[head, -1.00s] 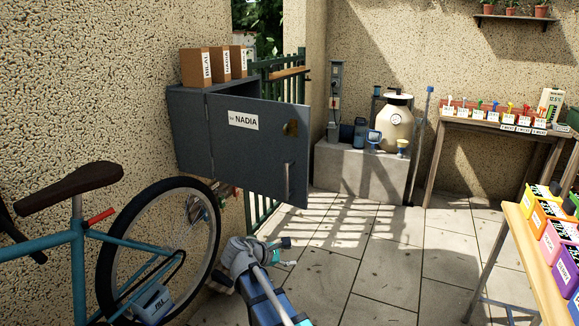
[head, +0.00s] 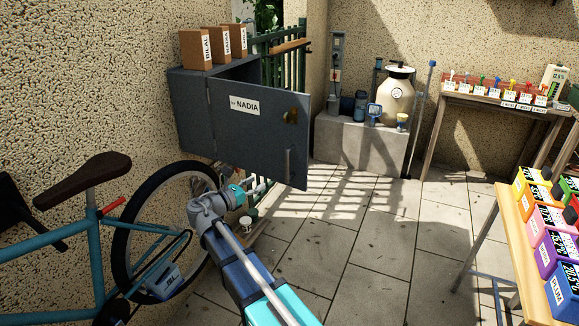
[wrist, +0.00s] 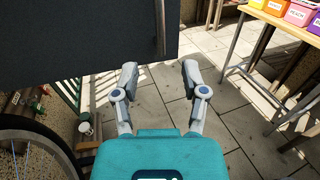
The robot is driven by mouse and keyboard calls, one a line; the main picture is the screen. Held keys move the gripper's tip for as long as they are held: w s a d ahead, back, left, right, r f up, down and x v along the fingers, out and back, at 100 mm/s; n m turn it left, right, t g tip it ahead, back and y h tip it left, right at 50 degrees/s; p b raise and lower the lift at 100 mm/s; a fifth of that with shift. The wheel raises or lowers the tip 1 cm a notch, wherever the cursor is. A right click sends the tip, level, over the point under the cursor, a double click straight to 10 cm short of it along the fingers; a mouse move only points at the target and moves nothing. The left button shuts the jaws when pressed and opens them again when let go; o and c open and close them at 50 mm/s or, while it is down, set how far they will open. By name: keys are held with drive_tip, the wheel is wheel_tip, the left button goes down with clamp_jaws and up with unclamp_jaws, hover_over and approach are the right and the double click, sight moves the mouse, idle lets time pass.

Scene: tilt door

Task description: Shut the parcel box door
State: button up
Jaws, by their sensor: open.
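The grey parcel box (head: 188,112) hangs on the left wall. Its door (head: 262,132), with a NADIA label, stands open, swung out from the hinge side at the left. A vertical bar handle (head: 289,168) is near its free right edge. The handle also shows in the wrist view (wrist: 161,28), with the dark door (wrist: 80,40) across the upper left. My gripper (wrist: 160,70) is open and empty, its fingers below the door's lower edge, roughly in line with the handle. In the head view my gripper (head: 256,189) is small and partly unclear below the door. The box interior is mostly hidden.
Several brown parcels (head: 213,46) stand on the box. A teal bicycle (head: 95,245) leans at the left, its wheel below the box. A table with coloured boxes (head: 507,230) is at the right. A green fence (head: 270,65) is behind the door. The paved floor (head: 370,230) is clear.

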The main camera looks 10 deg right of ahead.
sight(286, 167)
drive_tip(key=shift+w+d, duration=0.1)
drive_tip(key=shift+d, duration=0.05)
drive_tip(key=x, duration=1.3)
drive_tip(key=shift+w+d, duration=0.1)
drive_tip(key=shift+d, duration=0.1)
drive_tip(key=shift+f, duration=0.1)
clamp_jaws()
drive_tip(key=shift+d, duration=0.25)
drive_tip(key=shift+a, duration=0.2)
